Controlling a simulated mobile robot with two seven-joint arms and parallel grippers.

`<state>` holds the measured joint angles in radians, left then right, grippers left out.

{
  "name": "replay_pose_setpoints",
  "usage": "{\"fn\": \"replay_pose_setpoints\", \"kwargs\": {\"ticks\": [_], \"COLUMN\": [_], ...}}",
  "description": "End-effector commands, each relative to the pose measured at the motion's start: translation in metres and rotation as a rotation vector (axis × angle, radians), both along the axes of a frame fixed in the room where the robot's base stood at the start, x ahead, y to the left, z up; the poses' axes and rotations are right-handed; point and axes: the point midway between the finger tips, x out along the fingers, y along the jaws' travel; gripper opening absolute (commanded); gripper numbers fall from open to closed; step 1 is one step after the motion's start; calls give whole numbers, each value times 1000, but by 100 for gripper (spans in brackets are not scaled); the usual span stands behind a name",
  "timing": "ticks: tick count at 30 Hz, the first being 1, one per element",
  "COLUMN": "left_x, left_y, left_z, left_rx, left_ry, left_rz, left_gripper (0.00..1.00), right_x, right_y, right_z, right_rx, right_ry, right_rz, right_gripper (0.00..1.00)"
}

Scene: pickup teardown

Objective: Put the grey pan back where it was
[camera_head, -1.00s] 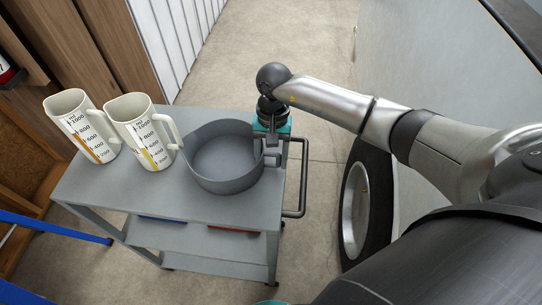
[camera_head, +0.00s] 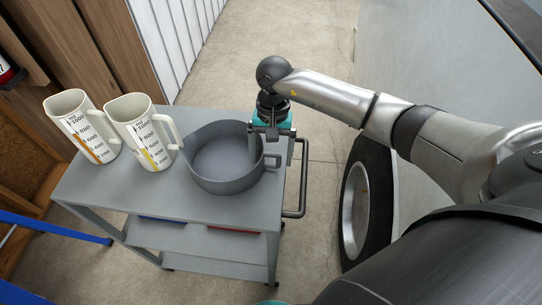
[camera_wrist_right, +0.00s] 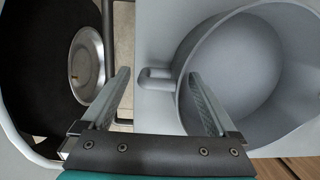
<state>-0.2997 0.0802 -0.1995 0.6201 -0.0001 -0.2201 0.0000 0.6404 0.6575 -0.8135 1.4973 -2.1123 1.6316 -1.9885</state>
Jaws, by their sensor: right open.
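The grey pan (camera_head: 224,165) sits upright on the top of the grey cart (camera_head: 150,200), near its right end. My right gripper (camera_head: 270,150) is open above the handle, with one finger over the pan's rim side and the other to the right of the handle. In the right wrist view, the handle (camera_wrist_right: 156,79) of the pan (camera_wrist_right: 240,75) shows between the open fingertips (camera_wrist_right: 160,76), and nothing is clamped. Whether a finger touches the pan is unclear. My left gripper is not in view.
Two white measuring jugs (camera_head: 143,132) (camera_head: 84,127) stand left of the pan on the cart. A cart push bar (camera_head: 301,180) and a vehicle wheel (camera_head: 361,205) lie to the right. The cart top's front strip is clear.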

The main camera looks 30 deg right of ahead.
Motion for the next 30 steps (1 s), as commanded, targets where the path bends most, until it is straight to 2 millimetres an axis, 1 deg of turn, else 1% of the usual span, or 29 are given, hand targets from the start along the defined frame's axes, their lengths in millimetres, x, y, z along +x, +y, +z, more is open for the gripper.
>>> {"fn": "replay_pose_setpoints", "kwargs": {"ticks": [1, 3, 9, 12, 15, 20, 28, 30], "left_x": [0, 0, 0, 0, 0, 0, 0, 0], "left_y": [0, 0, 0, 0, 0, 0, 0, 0], "left_z": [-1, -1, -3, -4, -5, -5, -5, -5], "left_rx": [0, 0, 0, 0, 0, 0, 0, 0], "left_ry": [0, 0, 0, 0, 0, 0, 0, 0], "left_rz": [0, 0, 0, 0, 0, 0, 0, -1], "left_gripper": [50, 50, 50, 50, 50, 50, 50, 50], "right_x": [3, 5, 10, 12, 13, 13, 13, 13], "right_y": [-2, -4, -8, -9, -10, -11, -11, -7], "right_z": [11, 27, 70, 87, 98, 106, 106, 105], "right_rx": [-3, -4, -2, -2, -2, -3, -2, 11], "right_ry": [-6, -7, -6, -4, -2, 0, 0, -1], "right_rz": [0, 0, 0, -1, 0, -1, -1, -3], "right_gripper": [94, 94, 94, 94, 94, 94, 94, 94]}}
